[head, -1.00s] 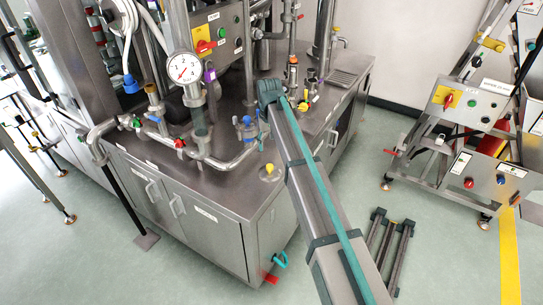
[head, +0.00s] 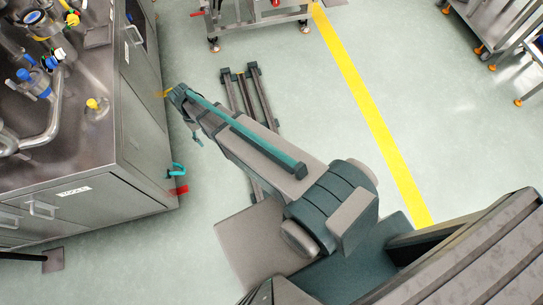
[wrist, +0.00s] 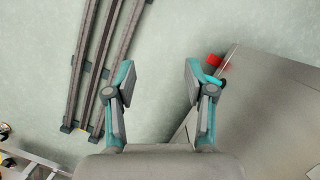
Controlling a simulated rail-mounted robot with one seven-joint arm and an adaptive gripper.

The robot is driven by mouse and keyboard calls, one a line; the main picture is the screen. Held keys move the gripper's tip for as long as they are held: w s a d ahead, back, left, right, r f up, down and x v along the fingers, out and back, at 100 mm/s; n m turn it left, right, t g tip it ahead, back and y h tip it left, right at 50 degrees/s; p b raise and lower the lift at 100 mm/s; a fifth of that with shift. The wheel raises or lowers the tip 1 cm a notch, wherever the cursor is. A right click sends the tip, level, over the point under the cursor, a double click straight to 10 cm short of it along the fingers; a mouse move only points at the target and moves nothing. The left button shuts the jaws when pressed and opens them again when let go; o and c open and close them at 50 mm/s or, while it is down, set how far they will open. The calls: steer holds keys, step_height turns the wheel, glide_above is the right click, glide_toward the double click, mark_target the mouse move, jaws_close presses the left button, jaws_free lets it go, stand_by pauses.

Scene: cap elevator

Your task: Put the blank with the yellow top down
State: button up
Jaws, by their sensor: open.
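A small piece with a yellow top (head: 93,103) stands near the front corner of the metal cabinet top (head: 95,140) in the head view. It looks like the blank, seated on a round metal base. My gripper (wrist: 158,75) is open in the wrist view, with nothing between its fingers and pale floor behind them. In the head view my arm reaches out over the floor to the right of the cabinet, apart from the yellow-topped piece. The fingertips are small and hard to make out there. The yellow-topped piece does not show in the wrist view.
Dark rails (head: 249,95) lie on the floor beyond my arm. A teal hook (head: 177,169) and a red part (head: 181,189) jut from the cabinet's lower corner. Pipes and blue valves (head: 38,82) crowd the cabinet top at left. Open floor spreads right, with a yellow line (head: 370,110).

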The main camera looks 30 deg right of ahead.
steer(key=s+d+f+m+g, duration=0.1)
steer(key=s+d+f, duration=0.2)
steer(key=s, duration=0.8)
steer(key=s+d+f+m+g, duration=0.1)
steer(key=s+d+f, duration=0.2)
steer(key=s+d, duration=0.3)
steer(key=s+d+f+m+g+y, duration=0.1)
steer(key=s+d+f, duration=0.2)
steer(key=s, duration=1.4)
steer(key=d, duration=0.2)
steer(key=shift+d+g, duration=0.3)
steer(key=shift+d, duration=0.05)
